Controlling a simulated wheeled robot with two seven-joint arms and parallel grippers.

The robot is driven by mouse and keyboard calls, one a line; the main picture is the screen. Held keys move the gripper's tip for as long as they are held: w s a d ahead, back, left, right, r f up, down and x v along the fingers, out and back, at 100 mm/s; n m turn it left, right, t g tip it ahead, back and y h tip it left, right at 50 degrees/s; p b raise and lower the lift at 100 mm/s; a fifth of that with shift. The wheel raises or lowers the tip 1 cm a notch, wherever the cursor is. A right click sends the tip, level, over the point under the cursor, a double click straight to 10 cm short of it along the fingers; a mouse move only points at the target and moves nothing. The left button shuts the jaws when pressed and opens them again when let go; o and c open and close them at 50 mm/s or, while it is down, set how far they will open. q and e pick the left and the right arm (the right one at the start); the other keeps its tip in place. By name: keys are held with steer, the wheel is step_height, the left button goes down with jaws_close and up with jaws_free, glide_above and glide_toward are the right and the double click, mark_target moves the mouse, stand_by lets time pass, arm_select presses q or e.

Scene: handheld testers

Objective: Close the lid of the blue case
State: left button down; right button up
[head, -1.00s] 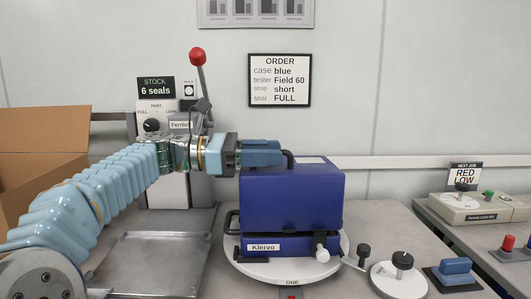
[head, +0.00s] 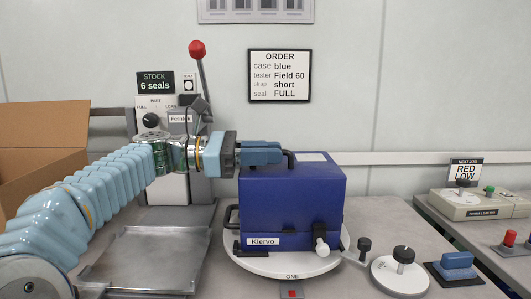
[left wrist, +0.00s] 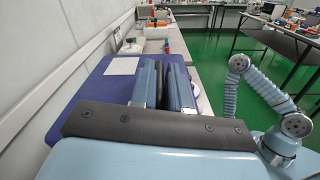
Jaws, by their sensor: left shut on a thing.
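The blue case (head: 290,200), labelled Klervo, stands on a white round turntable (head: 255,264). Its lid is down over the base; I cannot tell whether any gap remains at the seam. A black handle (head: 290,160) is on top of the case. My left gripper (head: 278,152) reaches in level from the left, just above the lid, and is shut on the handle. In the left wrist view its fingers (left wrist: 166,85) lie over the blue top (left wrist: 92,93), with a dark bar between them. A white-ended latch knob (head: 321,246) is at the case's front right. My right gripper is not in view.
A grey tray (head: 150,262) lies left of the turntable. A red-knobbed lever (head: 197,49) and an open cardboard box (head: 40,125) stand behind my left arm. A white dial (head: 400,276) and a blue block (head: 456,265) sit to the right. The ORDER sign (head: 280,76) hangs behind.

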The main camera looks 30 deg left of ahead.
arm_select(q)
steer(key=c, duration=1.2)
jaws_free()
steer(key=shift+f, duration=0.1)
steer(key=shift+o, duration=0.2)
steer(key=shift+a, duration=0.1)
steer(key=p+v, duration=0.1)
steer(key=v, duration=1.2)
steer(key=shift+a, duration=0.3)
steer(key=shift+s, duration=0.15)
